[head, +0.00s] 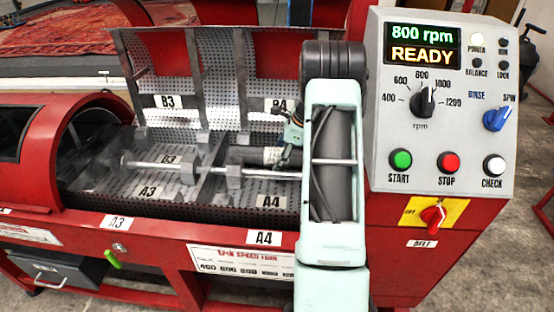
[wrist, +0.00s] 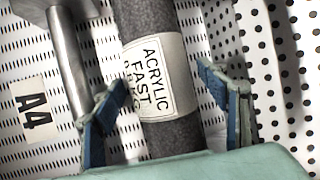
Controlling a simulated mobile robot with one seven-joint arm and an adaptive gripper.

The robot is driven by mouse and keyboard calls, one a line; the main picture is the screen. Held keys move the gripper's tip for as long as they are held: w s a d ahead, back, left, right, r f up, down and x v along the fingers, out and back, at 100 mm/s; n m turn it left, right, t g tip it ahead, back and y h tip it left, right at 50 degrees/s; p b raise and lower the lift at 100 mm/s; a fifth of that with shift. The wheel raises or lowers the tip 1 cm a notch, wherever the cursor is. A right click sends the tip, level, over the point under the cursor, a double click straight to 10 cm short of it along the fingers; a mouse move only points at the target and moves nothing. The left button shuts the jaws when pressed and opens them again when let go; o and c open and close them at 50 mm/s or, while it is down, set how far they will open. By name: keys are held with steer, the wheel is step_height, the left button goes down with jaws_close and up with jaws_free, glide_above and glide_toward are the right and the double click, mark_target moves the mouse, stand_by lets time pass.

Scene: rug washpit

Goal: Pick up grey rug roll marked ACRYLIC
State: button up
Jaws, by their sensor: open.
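The grey rug roll (wrist: 152,22) carries a white label reading ACRYLIC FAST (wrist: 160,75) in the wrist view. It lies on perforated metal. My gripper (wrist: 162,82) is open, with one blue-padded finger on each side of the roll and gaps between them and the roll. The palm hides the roll's near end. In the head view, the dark roll (head: 255,156) lies in the machine's drum, behind the plate marked A4 (head: 270,201). My arm hides its right part, and my gripper (head: 293,135) shows only partly beside it.
A metal shaft (head: 160,165) runs across the drum in front of the roll and shows left of it in the wrist view (wrist: 68,55). Raised perforated lids (head: 175,75) stand behind. A control panel (head: 445,110) reading 800 rpm READY stands right.

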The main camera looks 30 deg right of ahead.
steer(key=shift+r, duration=0.1)
steer(key=c, duration=1.7)
steer(key=shift+c, duration=0.3)
steer(key=shift+w+d+r, duration=0.1)
steer(key=shift+r, duration=0.05)
